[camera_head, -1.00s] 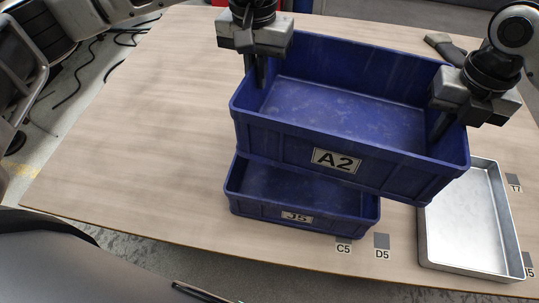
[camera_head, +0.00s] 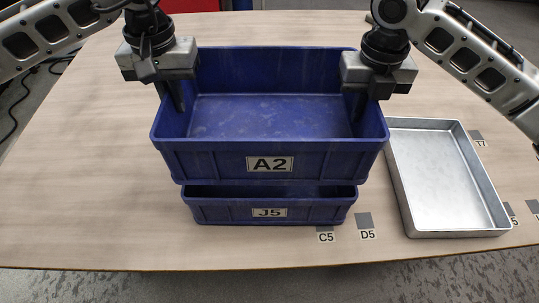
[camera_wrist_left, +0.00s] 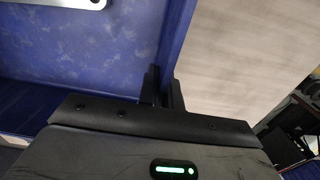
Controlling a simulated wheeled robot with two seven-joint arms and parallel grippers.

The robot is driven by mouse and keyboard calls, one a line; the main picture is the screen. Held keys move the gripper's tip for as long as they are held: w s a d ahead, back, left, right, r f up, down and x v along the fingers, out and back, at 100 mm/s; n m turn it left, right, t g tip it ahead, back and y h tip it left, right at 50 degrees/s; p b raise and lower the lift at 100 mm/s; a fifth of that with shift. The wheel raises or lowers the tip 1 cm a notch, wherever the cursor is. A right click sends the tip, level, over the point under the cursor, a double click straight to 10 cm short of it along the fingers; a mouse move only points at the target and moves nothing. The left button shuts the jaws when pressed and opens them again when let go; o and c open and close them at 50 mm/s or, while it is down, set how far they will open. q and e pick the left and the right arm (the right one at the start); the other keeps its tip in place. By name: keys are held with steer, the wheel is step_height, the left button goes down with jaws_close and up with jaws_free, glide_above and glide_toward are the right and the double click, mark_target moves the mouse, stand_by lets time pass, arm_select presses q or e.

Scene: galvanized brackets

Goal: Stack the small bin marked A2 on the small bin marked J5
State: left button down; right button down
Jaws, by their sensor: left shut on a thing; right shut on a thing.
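The blue bin marked A2 (camera_head: 212,161) hangs between my two grippers in the head view, empty and about level. The blue bin marked J5 (camera_head: 225,211) stands on the table below it, and its back part is hidden by the A2 bin. A dark gap shows between the two bins at the front. My left gripper (camera_head: 176,100) is shut on the left wall of the A2 bin. My right gripper (camera_head: 362,103) is shut on its right wall. In the left wrist view the fingers (camera_wrist_left: 163,88) straddle the blue wall of the A2 bin (camera_wrist_left: 174,38).
A shallow metal tray (camera_head: 447,180) lies on the table to the right of the bins. Small grey marks labelled C5 (camera_head: 326,237) and D5 (camera_head: 367,234) lie in front. The wooden table (camera_head: 95,160) is clear on the left.

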mark_target(180, 118)
stand_by(0.3)
